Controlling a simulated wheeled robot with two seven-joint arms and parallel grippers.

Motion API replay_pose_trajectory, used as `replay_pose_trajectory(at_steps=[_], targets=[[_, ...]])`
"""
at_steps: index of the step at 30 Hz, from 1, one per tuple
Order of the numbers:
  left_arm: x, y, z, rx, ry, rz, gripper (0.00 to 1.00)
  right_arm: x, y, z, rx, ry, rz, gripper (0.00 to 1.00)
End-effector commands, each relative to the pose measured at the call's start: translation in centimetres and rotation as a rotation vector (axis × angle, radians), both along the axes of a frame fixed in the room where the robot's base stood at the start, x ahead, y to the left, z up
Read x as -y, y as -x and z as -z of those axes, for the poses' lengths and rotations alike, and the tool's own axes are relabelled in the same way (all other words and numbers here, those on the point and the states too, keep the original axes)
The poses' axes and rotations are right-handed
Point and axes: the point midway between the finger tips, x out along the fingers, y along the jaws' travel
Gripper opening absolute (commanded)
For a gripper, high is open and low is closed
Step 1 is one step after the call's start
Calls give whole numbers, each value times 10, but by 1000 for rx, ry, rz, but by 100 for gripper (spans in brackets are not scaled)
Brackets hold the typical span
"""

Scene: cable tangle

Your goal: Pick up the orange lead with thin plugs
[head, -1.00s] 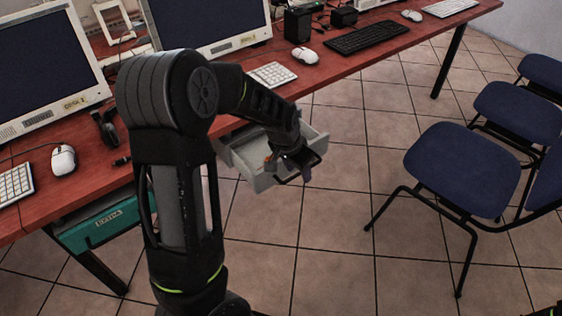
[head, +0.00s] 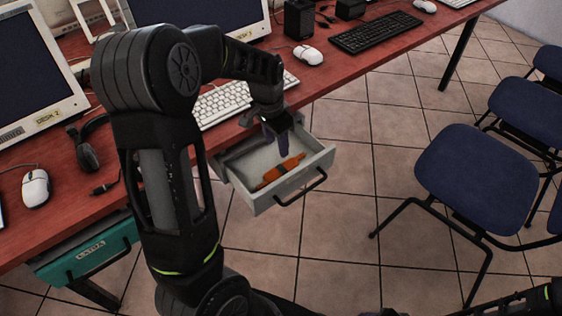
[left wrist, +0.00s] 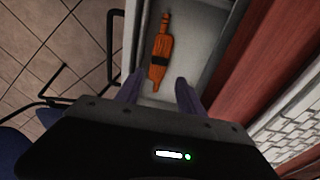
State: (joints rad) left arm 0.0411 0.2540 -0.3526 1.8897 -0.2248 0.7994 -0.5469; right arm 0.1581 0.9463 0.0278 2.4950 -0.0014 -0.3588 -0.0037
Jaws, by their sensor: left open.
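An orange lead (head: 280,171), bundled with a dark band around its middle, lies in the open grey drawer (head: 262,203) under the desk. In the left wrist view the orange lead (left wrist: 161,52) lies lengthwise on the drawer floor, ahead of my fingertips. Its plug ends are too small to judge. My left gripper (head: 275,145) hangs over the drawer with its fingers pointing down. In the left wrist view its two purple fingers (left wrist: 160,88) are apart with nothing between them. My right gripper is not seen; only a part of my right arm shows at the bottom right.
The red desk (head: 330,75) borders the drawer, with a white keyboard (head: 235,100) and mouse (head: 308,55) above it. A closed teal drawer (head: 85,252) is at the left. Blue chairs (head: 475,170) stand at the right. Tiled floor is open between.

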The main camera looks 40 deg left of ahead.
Motion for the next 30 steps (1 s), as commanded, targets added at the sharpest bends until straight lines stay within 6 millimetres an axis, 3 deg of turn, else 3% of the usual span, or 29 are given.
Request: replay_pose_trajectory(at_steps=[10,21,30], targets=[[0,-1,8,0,0,0,45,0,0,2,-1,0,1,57],[2,-7,64,-2,0,-1,45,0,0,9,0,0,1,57],[2,-8,68,1,0,-1,45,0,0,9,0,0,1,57]])
